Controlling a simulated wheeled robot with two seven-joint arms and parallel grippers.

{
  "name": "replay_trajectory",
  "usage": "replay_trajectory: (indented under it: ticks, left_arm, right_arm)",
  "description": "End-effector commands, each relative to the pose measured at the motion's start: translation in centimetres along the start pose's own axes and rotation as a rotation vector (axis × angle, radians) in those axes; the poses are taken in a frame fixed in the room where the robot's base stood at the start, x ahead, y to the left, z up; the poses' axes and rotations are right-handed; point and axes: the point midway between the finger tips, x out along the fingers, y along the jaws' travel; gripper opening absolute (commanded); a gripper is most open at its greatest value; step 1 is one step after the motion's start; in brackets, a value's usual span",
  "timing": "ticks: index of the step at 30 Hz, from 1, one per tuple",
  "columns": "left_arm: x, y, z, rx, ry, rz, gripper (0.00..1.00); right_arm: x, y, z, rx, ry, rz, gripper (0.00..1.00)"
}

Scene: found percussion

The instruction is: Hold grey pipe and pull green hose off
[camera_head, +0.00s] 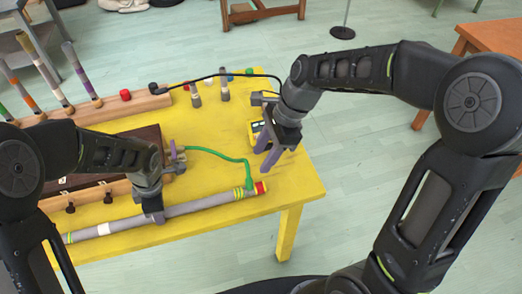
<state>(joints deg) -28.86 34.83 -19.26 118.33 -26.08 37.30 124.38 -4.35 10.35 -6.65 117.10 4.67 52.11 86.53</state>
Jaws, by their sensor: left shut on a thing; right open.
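A long grey pipe (205,202) lies along the near side of the yellow table, with yellow-green bands and a red cap at its right end. A thin green hose (220,156) curves from a small purple and grey fitting down to the pipe near the red cap. It meets the pipe there; how it is joined is too small to tell. My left gripper (154,216) is shut on the grey pipe, left of the hose's lower end. My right gripper (270,160) is open and empty above the table, right of the hose and beyond the red cap.
A wooden rail with upright banded tubes (85,73) stands at the back left. Short grey pegs (196,96), coloured blocks and a black cable lie at the back. A dark board lies at the left.

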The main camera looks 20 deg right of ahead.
Motion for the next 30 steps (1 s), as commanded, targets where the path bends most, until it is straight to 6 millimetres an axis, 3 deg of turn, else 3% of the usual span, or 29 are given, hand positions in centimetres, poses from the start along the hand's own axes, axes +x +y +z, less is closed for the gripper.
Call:
replay_trajectory:
  ticks: [18, 30]
  left_arm:
    - [0.0, 0.0, 0.0, 0.0, 0.0, 0.0, 0.0]
    - [0.0, 0.0, 0.0, 0.0, 0.0, 0.0, 0.0]
  right_arm:
    - [9.9, 0.1, 0.0, 0.0, 0.001, 0.004, 0.44]
    - [11.0, 0.1, 0.0, 0.0, 0.001, 0.0, 0.44]
